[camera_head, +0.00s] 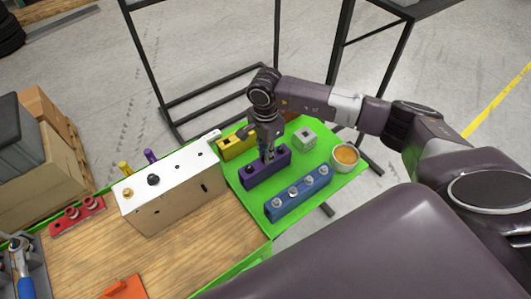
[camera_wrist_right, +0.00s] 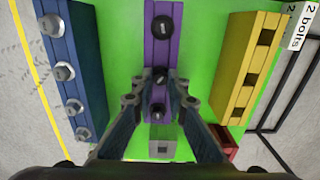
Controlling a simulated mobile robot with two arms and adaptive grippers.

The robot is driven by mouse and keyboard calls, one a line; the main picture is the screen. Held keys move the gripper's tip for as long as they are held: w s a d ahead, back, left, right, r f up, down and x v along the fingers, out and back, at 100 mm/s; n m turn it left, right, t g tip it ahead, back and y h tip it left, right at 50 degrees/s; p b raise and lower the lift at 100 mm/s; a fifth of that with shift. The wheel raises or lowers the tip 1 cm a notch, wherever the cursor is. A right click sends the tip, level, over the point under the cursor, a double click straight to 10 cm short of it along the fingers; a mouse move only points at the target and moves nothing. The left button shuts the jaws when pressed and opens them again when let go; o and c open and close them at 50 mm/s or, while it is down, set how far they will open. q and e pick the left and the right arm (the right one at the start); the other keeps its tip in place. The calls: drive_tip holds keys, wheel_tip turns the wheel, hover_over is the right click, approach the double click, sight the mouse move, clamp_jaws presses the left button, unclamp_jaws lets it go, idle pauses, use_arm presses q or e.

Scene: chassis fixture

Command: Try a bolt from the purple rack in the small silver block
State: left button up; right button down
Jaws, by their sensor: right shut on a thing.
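The purple rack (camera_head: 254,180) stands on the green mat, and it also runs up the middle of the right wrist view (camera_wrist_right: 161,48). A dark bolt (camera_wrist_right: 162,27) sits in its far end there. My right gripper (camera_head: 267,154) points down over the rack; its fingertips (camera_wrist_right: 160,77) are shut on a dark bolt (camera_wrist_right: 158,84). I cannot tell whether that bolt is still seated in the rack. The small silver block (camera_head: 305,138), with a dark opening, stands beyond the rack's far end; it shows between the fingers in the wrist view (camera_wrist_right: 162,146). My left gripper is out of view.
A blue rack (camera_head: 297,194) with several silver bolts and a yellow rack (camera_head: 238,146) flank the purple one. A bowl (camera_head: 345,160) stands at the mat's right. A large pale block (camera_head: 180,195) stands left on the wooden table. A red part (camera_wrist_right: 225,142) lies near the yellow rack.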

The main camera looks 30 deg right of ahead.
drive_tip(key=shift+r+p, duration=1.75)
drive_tip(key=shift+r, duration=1.8)
drive_tip(key=shift+f, duration=0.1)
